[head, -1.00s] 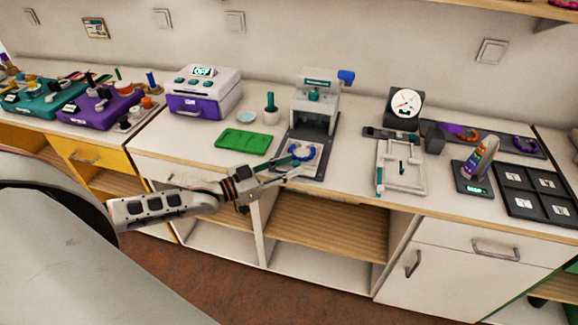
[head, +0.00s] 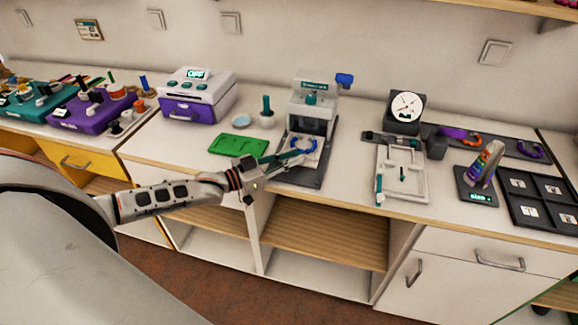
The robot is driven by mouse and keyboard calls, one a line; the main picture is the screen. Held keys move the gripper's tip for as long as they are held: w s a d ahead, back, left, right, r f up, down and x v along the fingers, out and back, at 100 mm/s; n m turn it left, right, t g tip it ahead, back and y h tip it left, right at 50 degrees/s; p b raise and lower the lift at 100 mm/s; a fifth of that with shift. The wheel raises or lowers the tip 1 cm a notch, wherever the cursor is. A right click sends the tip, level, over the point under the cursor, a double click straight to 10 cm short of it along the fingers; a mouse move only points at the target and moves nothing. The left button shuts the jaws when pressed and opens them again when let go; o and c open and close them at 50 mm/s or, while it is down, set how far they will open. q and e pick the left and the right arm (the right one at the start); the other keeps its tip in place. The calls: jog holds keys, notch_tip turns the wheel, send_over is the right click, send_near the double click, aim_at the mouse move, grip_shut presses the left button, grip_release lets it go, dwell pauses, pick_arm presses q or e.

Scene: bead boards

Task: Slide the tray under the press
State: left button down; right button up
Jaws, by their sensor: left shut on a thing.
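The press (head: 312,96) is a pale machine with a teal label and a blue knob, standing on a dark base plate (head: 308,177) on the counter. The small pale tray, with a blue beaded ring (head: 303,145) on it, sits on that plate at the front of the press opening; its far edge is close to or just inside the opening. My left gripper (head: 288,160) reaches in from the left and is shut at the near side of the tray. The fingers partly hide the tray, so the exact grip is hard to see. My right gripper is not in view.
A green board (head: 238,144) lies left of the press, behind my left gripper. A teal-topped tool in a white cup (head: 267,118) stands beside the press. A white fixture (head: 403,172) and a dial gauge (head: 406,108) stand to the right. The counter's front edge runs below my gripper.

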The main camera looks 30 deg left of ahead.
pick_arm(q)
jog(key=shift+w+a, duration=0.15)
jog(key=shift+w, duration=0.4)
jog(key=shift+s, duration=0.1)
jog(key=c, duration=2)
grip_release()
jog(key=shift+o, duration=0.2)
jog(key=shift+s, duration=0.1)
jog(key=v, duration=1)
jog(key=shift+s+a, duration=0.2)
jog(key=shift+s, duration=0.05)
jog(key=shift+s+a, duration=0.35)
jog(key=shift+s, duration=0.2)
jog(key=shift+o, duration=0.2)
